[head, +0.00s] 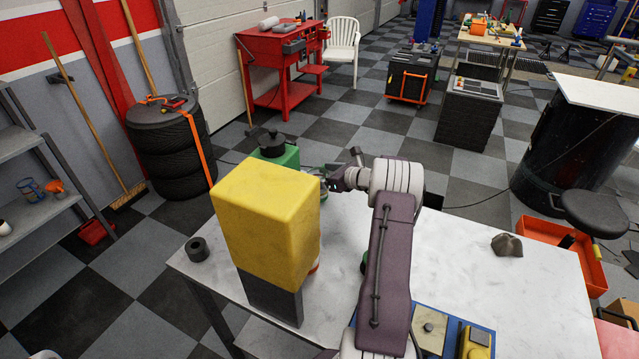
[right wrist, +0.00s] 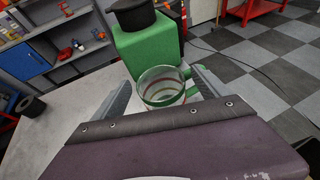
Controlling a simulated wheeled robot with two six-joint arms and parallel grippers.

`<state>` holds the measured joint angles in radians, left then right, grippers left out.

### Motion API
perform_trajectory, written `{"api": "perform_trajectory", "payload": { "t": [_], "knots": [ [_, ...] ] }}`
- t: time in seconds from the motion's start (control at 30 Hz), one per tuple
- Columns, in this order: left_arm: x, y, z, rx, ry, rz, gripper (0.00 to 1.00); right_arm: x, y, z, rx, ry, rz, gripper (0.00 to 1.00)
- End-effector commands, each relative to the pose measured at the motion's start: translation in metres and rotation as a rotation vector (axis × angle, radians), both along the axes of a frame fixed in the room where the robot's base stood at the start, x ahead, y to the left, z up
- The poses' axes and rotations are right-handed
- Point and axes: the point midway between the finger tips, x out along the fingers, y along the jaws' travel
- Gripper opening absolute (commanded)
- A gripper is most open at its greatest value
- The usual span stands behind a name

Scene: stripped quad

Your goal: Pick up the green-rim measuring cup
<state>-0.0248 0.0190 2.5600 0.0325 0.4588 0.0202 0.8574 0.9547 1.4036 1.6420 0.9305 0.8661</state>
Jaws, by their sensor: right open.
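The measuring cup (right wrist: 162,88) is clear, with green and reddish bands around it, in the middle of the right wrist view. My right gripper (right wrist: 160,78) is open, with one finger on each side of the cup; I cannot tell whether either touches it. In the head view my right gripper (head: 337,180) is beyond the yellow block, near the table's far edge, and the cup is mostly hidden there. My left gripper is not in view.
A green canister with a black top (right wrist: 150,45) stands just behind the cup. A tall yellow block (head: 265,215) on a dark base blocks part of the head view. A dark roll (head: 197,250) lies at the table's left edge. The right side of the white table (head: 480,290) is mostly clear.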

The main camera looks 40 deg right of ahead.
Motion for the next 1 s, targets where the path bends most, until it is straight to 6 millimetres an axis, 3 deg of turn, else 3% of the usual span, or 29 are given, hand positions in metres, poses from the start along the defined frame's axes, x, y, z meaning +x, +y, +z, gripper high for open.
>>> {"api": "perform_trajectory", "payload": {
  "t": [0.2, 0.27, 0.5, 0.53, 0.83, 1.0],
  "knots": [
    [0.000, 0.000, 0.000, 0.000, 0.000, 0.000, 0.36, 0.002, 0.000, -0.001, 0.000, -0.001, -0.001, 0.86],
    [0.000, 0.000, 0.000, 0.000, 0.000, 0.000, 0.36, 0.002, 0.000, -0.001, 0.000, -0.001, -0.001, 0.72],
    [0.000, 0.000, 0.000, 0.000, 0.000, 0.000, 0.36, 0.002, 0.000, -0.001, 0.000, 0.000, -0.001, 0.05],
    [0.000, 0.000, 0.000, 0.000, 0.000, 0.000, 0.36, 0.001, 0.000, -0.001, 0.000, 0.000, -0.001, 0.00],
    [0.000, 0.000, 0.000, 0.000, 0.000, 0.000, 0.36, 0.002, 0.000, 0.002, -0.001, -0.001, 0.000, 0.00],
    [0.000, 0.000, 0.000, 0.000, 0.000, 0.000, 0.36, 0.002, 0.000, 0.021, -0.002, -0.003, -0.001, 0.00]
  ]
}}
